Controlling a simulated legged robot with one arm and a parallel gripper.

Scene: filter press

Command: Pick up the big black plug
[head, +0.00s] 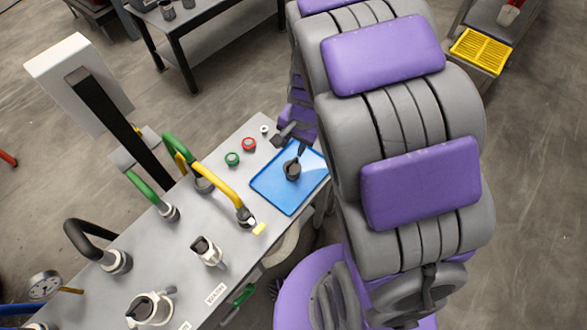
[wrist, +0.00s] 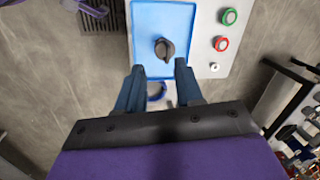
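The big black plug (head: 292,169) stands on a blue tray (head: 265,186) at the right end of the grey panel table. In the wrist view the plug (wrist: 164,48) sits on the lower half of the tray (wrist: 143,12), ahead of my fingertips. My gripper (head: 291,141) is close above the tray's far edge in the head view. In the wrist view my gripper (wrist: 159,70) is open, its two fingers apart with nothing between them. The plug shows just beyond the gap between the fingertips. I cannot tell the exact height between them.
Red (head: 249,144) and green (head: 232,159) buttons sit beside the tray. A yellow hose (head: 218,184), a green hose (head: 142,188) and several pipe fittings rise from the table (head: 181,262). A dark table (head: 205,37) stands behind.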

